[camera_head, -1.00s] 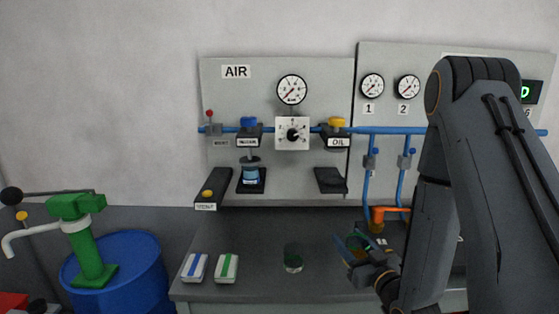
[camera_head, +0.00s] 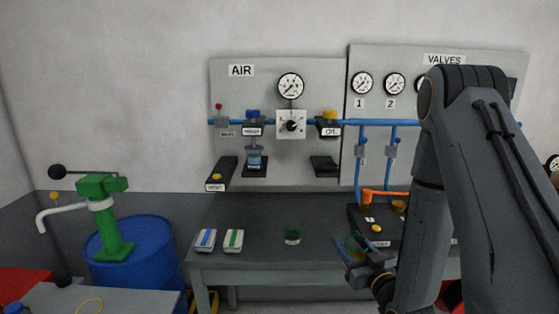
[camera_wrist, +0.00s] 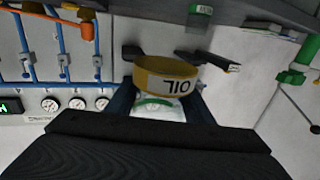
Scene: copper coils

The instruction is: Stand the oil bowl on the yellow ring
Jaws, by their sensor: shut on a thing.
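The oil bowl is a clear bowl with a yellow band lettered OIL (camera_wrist: 165,84). It shows upside down in the wrist view, with something green inside or behind it. My gripper (camera_wrist: 160,98) is shut on the bowl, one dark finger on each side. In the head view my gripper (camera_head: 357,250) holds it over the right part of the bench, and the bowl is small and partly hidden there. The yellow ring (camera_head: 90,299) is a thin ring flat on a low grey table at the bottom left, cut by the frame edge, well away from my gripper.
A blue drum (camera_head: 150,255) with a green pump (camera_head: 105,215) stands behind the low table (camera_head: 140,297). A gap separates bench and low table.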

